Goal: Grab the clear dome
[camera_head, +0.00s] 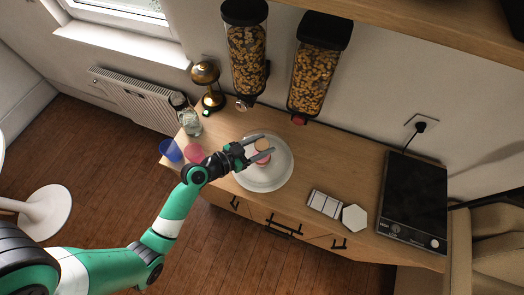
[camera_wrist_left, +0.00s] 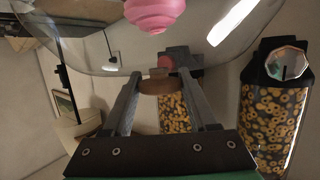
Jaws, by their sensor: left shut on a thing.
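The clear dome (camera_head: 270,182) is over the round white plate near the middle of the counter in the head view. A pink swirled item (camera_wrist_left: 155,12) shows through its glass in the left wrist view. My left gripper (camera_head: 262,148) is shut on the dome's round wooden knob (camera_wrist_left: 157,87), which sits between the two fingers. The curved glass (camera_wrist_left: 85,50) fills the upper part of the left wrist view. I cannot tell whether the dome's rim touches the plate. My right gripper is in neither view.
Two cereal dispensers (camera_head: 246,50) (camera_head: 315,75) hang behind the plate. A blue cup (camera_head: 171,151), a pink cup (camera_head: 194,153) and a glass jar (camera_head: 190,122) stand left of it. A white hexagon (camera_head: 355,217) and a black cooktop (camera_head: 415,195) lie to the right.

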